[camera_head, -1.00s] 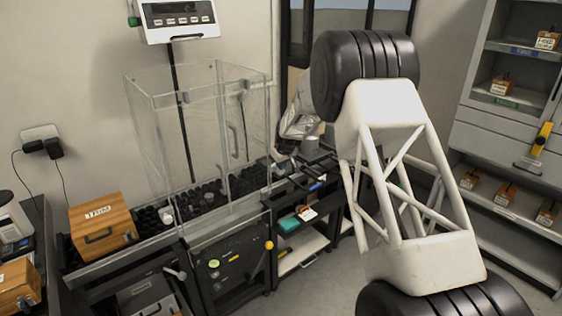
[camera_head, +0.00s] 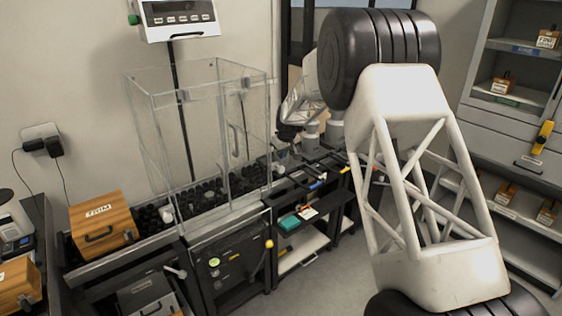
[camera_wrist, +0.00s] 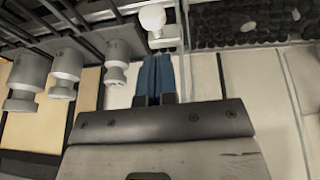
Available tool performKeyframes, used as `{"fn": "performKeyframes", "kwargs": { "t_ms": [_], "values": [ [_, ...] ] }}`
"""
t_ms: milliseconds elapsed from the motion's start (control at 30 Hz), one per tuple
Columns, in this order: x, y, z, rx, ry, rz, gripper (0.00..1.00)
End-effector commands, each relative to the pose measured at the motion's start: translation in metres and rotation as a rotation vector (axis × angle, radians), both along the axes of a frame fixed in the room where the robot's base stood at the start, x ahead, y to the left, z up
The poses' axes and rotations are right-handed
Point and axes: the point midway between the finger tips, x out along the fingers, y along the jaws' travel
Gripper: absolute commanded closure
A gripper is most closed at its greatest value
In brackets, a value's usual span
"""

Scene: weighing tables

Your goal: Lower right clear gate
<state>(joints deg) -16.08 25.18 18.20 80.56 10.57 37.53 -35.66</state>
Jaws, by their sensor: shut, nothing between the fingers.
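The clear enclosure (camera_head: 168,150) stands on the dark bench left of centre in the head view, with upright transparent walls. Its right-hand clear panel (camera_head: 250,120) carries a clear upright handle (camera_head: 234,141). I cannot tell from its see-through edges how far that panel is raised. My gripper (camera_wrist: 155,77) has blue fingers closed together with nothing between them. In the head view my wrist is to the right of the enclosure, apart from the handle, and the fingertips are not clear. In the wrist view, a round white knob (camera_wrist: 152,18) lies just beyond the fingertips.
Grey metal weights (camera_wrist: 67,65) stand left of the fingers in the wrist view. Many dark pieces (camera_head: 205,195) fill the bench tray. A wooden box (camera_head: 100,222) stands at left, and a yellow-knobbed lever (camera_head: 268,244) is below the enclosure. The floor at lower centre is clear.

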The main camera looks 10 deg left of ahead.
Motion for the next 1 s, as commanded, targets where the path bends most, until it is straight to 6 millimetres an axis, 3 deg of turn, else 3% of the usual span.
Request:
{"fn": "performKeyframes", "kwargs": {
  "t_ms": [233,500,1000],
  "values": [
    [-0.011,-0.008,0.042,0.001,-0.002,0.0,1.0],
    [-0.02,-0.014,0.07,0.001,-0.002,0.0,1.0],
    [-0.022,-0.016,0.076,0.0,0.0,0.0,1.0]
  ]
}}
